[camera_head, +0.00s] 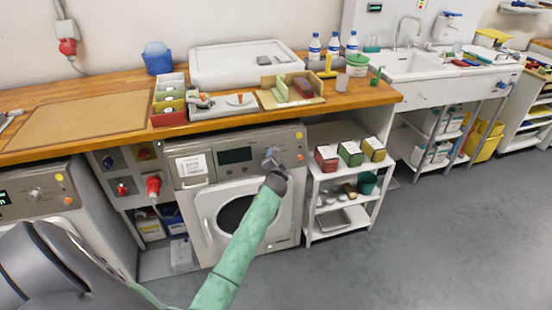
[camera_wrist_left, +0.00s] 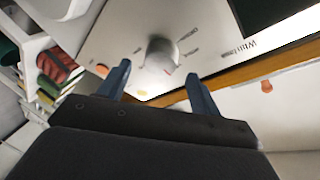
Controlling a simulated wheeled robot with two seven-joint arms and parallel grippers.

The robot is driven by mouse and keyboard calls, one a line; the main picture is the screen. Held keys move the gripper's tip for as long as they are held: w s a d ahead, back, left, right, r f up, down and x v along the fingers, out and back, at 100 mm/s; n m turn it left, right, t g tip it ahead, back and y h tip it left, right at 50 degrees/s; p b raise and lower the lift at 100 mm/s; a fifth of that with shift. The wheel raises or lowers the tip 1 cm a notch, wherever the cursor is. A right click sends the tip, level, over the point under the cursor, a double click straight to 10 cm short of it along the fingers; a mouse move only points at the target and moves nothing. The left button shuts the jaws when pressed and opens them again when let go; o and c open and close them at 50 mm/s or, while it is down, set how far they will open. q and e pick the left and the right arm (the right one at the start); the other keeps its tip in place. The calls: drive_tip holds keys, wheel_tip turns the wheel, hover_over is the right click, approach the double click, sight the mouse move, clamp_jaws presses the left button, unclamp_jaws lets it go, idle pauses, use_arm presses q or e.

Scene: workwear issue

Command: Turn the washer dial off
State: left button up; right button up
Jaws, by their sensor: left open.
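The washer (camera_head: 203,200) is a pale grey front-loader under the wooden counter. It has a dark display (camera_head: 235,155) and a round door. My left arm, in a green sleeve, reaches up across the door, and my left gripper (camera_head: 272,160) is at the control panel, right of the display. In the left wrist view the round grey dial (camera_wrist_left: 162,50) is on the panel just beyond the open fingertips (camera_wrist_left: 160,85), roughly between them. The fingers look apart from it. Printed marks surround the dial, but its setting is too blurred to read. My right gripper is not in view.
A second washer (camera_head: 60,205) stands at the left. A white shelf unit (camera_head: 318,230) with small boxes is close on the right. The wooden counter (camera_head: 370,98) overhangs the panel. Open grey floor (camera_head: 400,250) lies to the right.

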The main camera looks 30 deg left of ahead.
use_arm(q)
drive_tip(key=shift+b+v, duration=0.3)
drive_tip(key=shift+v, duration=2)
drive_tip(key=s+d+f+n+g+h, duration=0.15)
drive_tip(key=s+d+g+h, duration=0.7)
drive_tip(key=s+d, duration=1.9)
drive_tip(key=s+d+f+g+h, duration=0.1)
drive_tip(key=s+d+f, duration=0.2)
drive_tip(key=s, duration=0.7)
drive_tip(key=s+d+f+g, duration=0.2)
drive_tip(key=s+d+f, duration=0.2)
drive_tip(key=s, duration=0.7)
drive_tip(key=shift+f+h, duration=0.2)
drive_tip(key=shift+h, duration=0.15)
